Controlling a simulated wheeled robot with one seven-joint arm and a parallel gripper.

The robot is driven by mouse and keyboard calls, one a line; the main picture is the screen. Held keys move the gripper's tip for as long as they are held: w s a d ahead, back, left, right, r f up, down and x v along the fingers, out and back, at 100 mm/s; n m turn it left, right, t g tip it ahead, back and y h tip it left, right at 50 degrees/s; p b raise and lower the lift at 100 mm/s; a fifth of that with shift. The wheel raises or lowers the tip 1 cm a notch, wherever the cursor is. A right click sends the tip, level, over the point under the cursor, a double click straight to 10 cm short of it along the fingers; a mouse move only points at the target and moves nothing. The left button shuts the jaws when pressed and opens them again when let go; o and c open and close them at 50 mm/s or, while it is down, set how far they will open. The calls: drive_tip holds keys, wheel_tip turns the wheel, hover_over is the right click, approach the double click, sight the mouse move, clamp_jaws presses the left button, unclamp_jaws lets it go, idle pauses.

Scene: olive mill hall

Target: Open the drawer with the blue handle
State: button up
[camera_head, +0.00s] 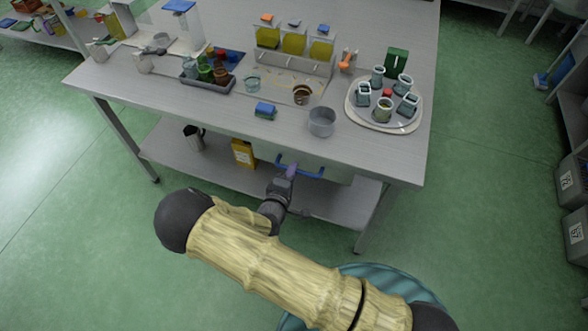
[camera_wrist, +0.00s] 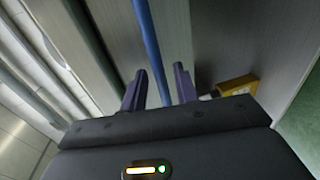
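The blue handle (camera_head: 311,174) is a bar under the front edge of the steel table, on a grey drawer mostly hidden below the tabletop. In the wrist view the blue handle (camera_wrist: 148,38) runs down the picture as a long bar and passes between my fingers. My gripper (camera_head: 290,170) is at the handle, left of its middle in the head view. In the wrist view my gripper (camera_wrist: 160,72) is open, one finger on each side of the bar, with gaps visible. I cannot tell how deep the bar lies between the fingers.
The table (camera_head: 215,120) carries cups, a blue sponge (camera_head: 265,110), a metal pot (camera_head: 321,122) and a round tray (camera_head: 352,108) of jugs. A yellow container (camera_head: 243,153) and a dark cup (camera_head: 194,138) stand on the lower shelf (camera_head: 165,150). Open green floor lies in front.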

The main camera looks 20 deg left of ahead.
drive_tip(key=shift+x, duration=0.9)
clamp_jaws()
